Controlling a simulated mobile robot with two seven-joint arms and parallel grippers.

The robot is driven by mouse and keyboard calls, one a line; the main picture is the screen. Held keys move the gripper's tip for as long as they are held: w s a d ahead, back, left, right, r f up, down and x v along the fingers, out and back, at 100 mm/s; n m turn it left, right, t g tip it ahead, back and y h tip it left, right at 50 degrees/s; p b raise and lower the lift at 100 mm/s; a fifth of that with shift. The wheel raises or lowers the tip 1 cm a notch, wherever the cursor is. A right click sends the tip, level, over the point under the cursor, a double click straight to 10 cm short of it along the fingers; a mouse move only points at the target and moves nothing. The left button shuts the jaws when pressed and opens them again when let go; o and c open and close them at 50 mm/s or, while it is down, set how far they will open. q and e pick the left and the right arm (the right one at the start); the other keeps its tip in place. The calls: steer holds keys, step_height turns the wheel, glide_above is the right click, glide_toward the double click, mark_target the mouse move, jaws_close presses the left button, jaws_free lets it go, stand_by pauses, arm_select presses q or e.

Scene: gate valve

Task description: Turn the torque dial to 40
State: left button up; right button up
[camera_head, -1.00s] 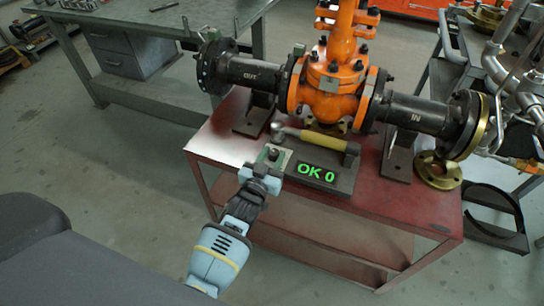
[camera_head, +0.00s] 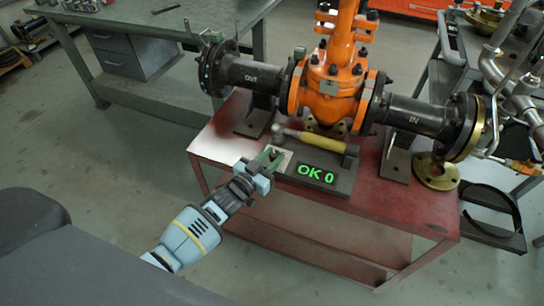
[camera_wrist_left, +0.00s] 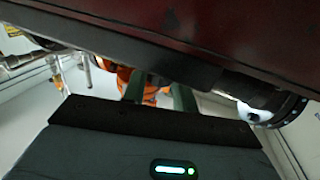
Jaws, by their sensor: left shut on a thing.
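A dark grey block with a green "OK 0" display (camera_head: 316,173) lies on the red table. A yellow-handled tool (camera_head: 318,139) lies along the block's far side. At the block's left end is a light plate, and my left gripper (camera_head: 269,159) reaches over it from the lower left. The gripper is shut on a small part there, most likely the torque dial, which the fingers mostly hide. In the left wrist view the green fingers (camera_wrist_left: 158,92) point away beyond my gripper's dark body. The dial's marks cannot be read. My right gripper is not in view.
The orange gate valve (camera_head: 333,75) with black flanged pipes stands on the red table (camera_head: 215,145) behind the block. A brass flange (camera_head: 437,178) lies on the right. A grey bench (camera_head: 190,60) stands at the back left.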

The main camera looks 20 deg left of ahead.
arm_select(q)
steer(key=shift+a+f+m+g+h, duration=0.1)
steer(key=shift+a+m+g+h, duration=0.15)
steer(key=shift+m+g+h, duration=0.5)
steer(key=m+g+h+b, duration=0.1)
steer(key=m+h, duration=0.1)
steer(key=h, duration=0.1)
steer(key=shift+w+a+f+h+b, duration=0.1)
steer(key=shift+h+b, duration=0.15)
steer(key=shift+b, duration=0.15)
steer(key=shift+m+g+h+b, duration=0.5)
steer(key=shift+m+g+h, duration=0.05)
steer(key=shift+h, duration=0.05)
steer(key=shift+m+g+h+b, duration=0.4)
steer(key=shift+m+g+h, duration=0.1)
steer(key=shift+h, duration=0.1)
steer(key=shift+w, duration=0.1)
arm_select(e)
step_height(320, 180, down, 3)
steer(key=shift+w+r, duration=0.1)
arm_select(q)
steer(key=shift+r, duration=0.2)
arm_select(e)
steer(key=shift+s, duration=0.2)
arm_select(q)
steer(key=o, duration=1)
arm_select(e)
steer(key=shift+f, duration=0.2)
